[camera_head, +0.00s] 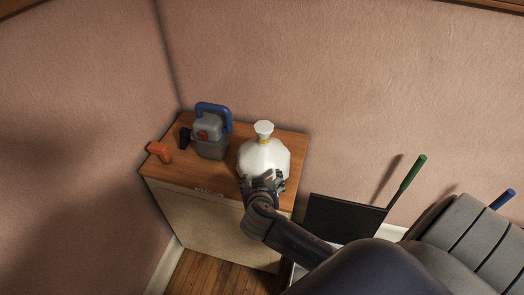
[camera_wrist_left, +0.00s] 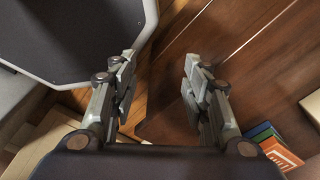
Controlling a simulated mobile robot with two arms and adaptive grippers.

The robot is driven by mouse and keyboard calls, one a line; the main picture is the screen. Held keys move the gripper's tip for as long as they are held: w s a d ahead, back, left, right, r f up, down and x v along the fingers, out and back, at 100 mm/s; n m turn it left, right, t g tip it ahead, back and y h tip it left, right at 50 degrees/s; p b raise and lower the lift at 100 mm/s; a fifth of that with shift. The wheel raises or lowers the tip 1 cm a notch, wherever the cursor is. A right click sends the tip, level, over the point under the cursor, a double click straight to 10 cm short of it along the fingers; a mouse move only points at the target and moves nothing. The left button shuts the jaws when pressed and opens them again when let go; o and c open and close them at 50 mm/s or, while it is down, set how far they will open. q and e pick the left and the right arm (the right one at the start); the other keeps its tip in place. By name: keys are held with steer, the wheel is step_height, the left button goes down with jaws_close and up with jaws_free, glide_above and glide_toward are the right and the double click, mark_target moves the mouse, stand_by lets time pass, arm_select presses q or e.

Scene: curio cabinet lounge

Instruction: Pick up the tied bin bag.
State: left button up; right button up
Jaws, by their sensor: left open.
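The tied bin bag (camera_head: 264,155) is white and round, with a gathered top and a yellowish tie at its neck. It stands upright on a wooden-topped cabinet (camera_head: 222,177) in the head view. My right gripper (camera_head: 262,181) is at the bag's near lower side and overlaps it in the picture. I cannot tell whether its fingers are open or closed on the bag. My left gripper (camera_wrist_left: 160,78) shows only in the left wrist view. It is open and empty, away from the bag, over dark wood.
A grey container with a blue handle (camera_head: 211,135) and an orange object (camera_head: 159,152) stand left of the bag. Pink walls meet behind the cabinet. A dark panel (camera_head: 340,218) and a green-handled tool (camera_head: 406,180) are right. The left wrist view shows colourful books (camera_wrist_left: 272,147).

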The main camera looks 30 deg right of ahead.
mark_target(263, 137)
step_height(263, 137, up, 10)
steer(key=w+d+m+t+h, duration=0.2)
steer(key=m, duration=0.1)
steer(key=p+x, duration=0.2)
steer(key=x, duration=0.2)
steer(key=shift+w, duration=0.35)
steer(key=shift+w+d+f, duration=0.2)
steer(key=shift+w+d, duration=0.1)
steer(key=shift+w+d+r+p, duration=0.25)
steer(key=shift+w+p, duration=0.25)
steer(key=shift+p, duration=0.25)
steer(key=p+x, duration=0.1)
steer(key=x, duration=0.2)
steer(key=shift+w+a+r+p, duration=0.1)
steer(key=shift+w+a+p, duration=0.05)
steer(key=shift+p, duration=0.15)
steer(key=shift+w+d+f, duration=0.35)
steer(key=shift+w, duration=0.1)
arm_select(q)
step_height(263, 137, up, 6)
steer(key=s, duration=0.1)
steer(key=shift+d, duration=0.3)
steer(key=shift+s+r, duration=0.1)
arm_select(e)
jaws_close()
